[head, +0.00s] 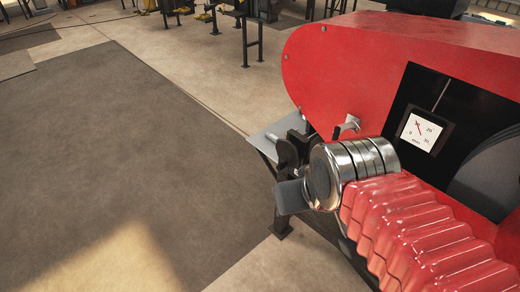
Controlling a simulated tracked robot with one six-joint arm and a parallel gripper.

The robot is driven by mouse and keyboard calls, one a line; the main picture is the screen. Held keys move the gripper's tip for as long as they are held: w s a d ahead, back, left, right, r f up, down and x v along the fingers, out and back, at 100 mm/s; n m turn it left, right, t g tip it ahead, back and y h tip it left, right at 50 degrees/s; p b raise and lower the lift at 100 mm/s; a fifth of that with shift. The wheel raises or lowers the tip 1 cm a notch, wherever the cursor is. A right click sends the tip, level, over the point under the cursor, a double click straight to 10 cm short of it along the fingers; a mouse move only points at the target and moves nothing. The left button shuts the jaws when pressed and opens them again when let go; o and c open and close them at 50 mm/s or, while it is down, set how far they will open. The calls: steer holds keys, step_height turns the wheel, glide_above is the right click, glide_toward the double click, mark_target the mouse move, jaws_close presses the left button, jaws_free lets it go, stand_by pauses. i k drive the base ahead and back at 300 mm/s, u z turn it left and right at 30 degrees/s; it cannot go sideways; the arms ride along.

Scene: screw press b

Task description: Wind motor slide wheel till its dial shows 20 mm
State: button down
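The dial (420,133) is a white square face in a black frame on the red machine. Its red needle points up and left, between the 0 and 20 marks. A dark rounded part (287,153) by the machine's lower left edge may be the slide wheel, but I cannot tell it surely from a gripper finger. My gripper (290,180) is at the end of my red-sleeved arm, beside that part. A flat dark finger shows left of my silver wrist. The wrist hides much of the gripper, so its opening and any contact with the wheel cannot be told.
The red machine housing (350,65) fills the upper right. A small grey lever (346,126) sticks out of its side above my wrist. A grey plate (268,138) juts out at its left. The floor mat (110,150) to the left is clear. Benches stand far back.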

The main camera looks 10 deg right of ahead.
mark_target(287, 152)
steer(key=u, duration=0.25)
steer(key=i, duration=0.8)
steer(key=u, duration=0.6)
steer(key=i, duration=0.9)
steer(key=u, duration=0.3)
